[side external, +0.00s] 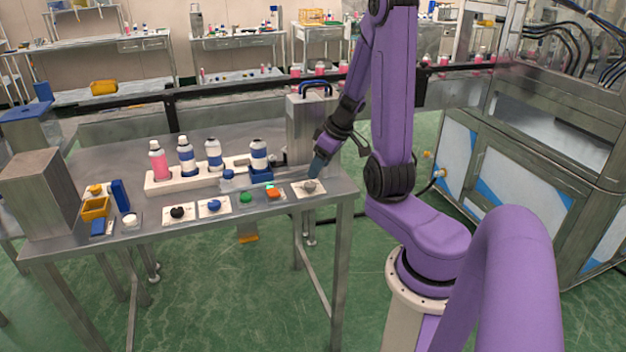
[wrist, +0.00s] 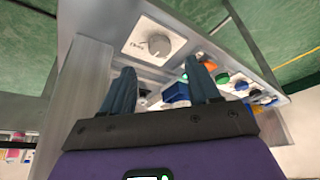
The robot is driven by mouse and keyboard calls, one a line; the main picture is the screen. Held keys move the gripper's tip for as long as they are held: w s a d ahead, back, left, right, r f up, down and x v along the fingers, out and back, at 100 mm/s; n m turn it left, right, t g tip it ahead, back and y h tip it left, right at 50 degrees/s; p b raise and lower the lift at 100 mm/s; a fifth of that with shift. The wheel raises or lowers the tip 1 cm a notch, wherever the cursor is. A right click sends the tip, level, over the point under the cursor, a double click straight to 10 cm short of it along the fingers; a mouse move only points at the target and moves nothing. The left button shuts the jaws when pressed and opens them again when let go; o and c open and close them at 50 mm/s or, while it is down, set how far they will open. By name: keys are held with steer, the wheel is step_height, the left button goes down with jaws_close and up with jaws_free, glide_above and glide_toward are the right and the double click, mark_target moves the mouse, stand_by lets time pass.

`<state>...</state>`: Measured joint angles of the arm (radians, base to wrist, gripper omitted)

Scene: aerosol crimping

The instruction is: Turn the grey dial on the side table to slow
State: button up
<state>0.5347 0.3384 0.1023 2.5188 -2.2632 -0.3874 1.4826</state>
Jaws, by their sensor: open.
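The grey dial (side external: 310,186) sits on a white plate (side external: 298,193) at the right end of the side table (side external: 210,245). In the wrist view the dial (wrist: 152,44) shows ahead of my fingers, with dark lettering beside it on the plate (wrist: 133,40); the lettering is too small to read. My gripper (side external: 318,166) is just above and behind the dial in the side view. In the wrist view my gripper (wrist: 163,82) has its two blue fingers apart, with nothing between them, and the dial lies beyond the tips. I cannot tell which setting the dial points to.
An orange button (side external: 273,193), a green button (side external: 246,197), a blue knob (side external: 214,204) and a black knob (side external: 177,212) line the table's front edge. Behind them a white rack (side external: 170,184) holds bottles. A metal box (side external: 305,125) stands behind my gripper.

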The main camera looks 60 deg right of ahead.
mark_target(311, 184)
steer(key=shift+x, duration=3.05)
steer(key=c, duration=1)
